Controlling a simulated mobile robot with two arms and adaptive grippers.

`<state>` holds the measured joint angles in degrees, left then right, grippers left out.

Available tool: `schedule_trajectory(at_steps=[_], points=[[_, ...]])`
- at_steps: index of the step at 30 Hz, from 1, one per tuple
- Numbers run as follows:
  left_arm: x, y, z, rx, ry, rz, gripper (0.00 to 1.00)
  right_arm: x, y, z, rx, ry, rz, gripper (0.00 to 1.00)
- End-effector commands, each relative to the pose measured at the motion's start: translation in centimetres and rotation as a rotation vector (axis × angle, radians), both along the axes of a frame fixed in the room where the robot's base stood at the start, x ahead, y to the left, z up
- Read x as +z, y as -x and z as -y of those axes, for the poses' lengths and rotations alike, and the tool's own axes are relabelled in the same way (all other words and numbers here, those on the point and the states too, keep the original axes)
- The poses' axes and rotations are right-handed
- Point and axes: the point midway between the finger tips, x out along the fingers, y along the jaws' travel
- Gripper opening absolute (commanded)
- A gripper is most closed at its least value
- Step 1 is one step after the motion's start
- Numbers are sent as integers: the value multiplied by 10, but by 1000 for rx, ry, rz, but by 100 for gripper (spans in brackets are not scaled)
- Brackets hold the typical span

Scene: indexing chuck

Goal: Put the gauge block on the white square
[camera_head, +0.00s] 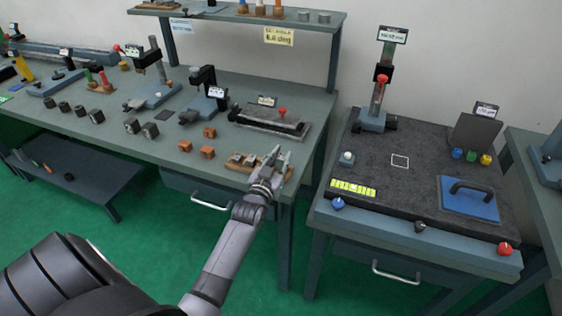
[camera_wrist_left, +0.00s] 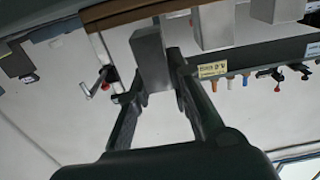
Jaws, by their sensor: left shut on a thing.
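My left gripper (camera_head: 275,160) is over the right end of a wooden block holder (camera_head: 286,175) at the front edge of the long bench. In the left wrist view, the gripper's fingers (camera_wrist_left: 160,85) are shut on a grey metal gauge block (camera_wrist_left: 150,57). The upper end of the block in that view reaches the brown wooden holder (camera_wrist_left: 130,16); I cannot tell whether it is still seated. The white square (camera_head: 400,161) is an outline on the dark plate of the right-hand table, with nothing on it. My right gripper is not in view.
Other grey blocks (camera_wrist_left: 211,27) stand beside the held one. The dark plate (camera_head: 375,205) carries a height stand (camera_head: 378,100), a yellow-green level (camera_head: 353,190), a grey-white knob (camera_head: 346,158) and a blue handled plate (camera_head: 470,200). A gap separates the two tables.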

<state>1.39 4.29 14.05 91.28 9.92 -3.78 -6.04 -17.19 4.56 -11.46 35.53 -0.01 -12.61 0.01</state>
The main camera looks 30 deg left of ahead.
Motion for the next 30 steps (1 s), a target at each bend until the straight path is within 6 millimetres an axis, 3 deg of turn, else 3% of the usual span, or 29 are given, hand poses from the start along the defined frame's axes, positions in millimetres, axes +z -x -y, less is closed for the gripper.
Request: schedule_trajectory(at_steps=[6,17,18,26,30], points=[[-14,-1,0,0,-2,5,0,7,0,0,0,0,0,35],[-19,-1,0,0,-2,5,0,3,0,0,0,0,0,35],[-19,0,0,0,-1,2,22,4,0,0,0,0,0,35],[-19,0,0,0,-1,2,39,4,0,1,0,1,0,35],[-19,0,0,0,-1,1,39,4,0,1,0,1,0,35]])
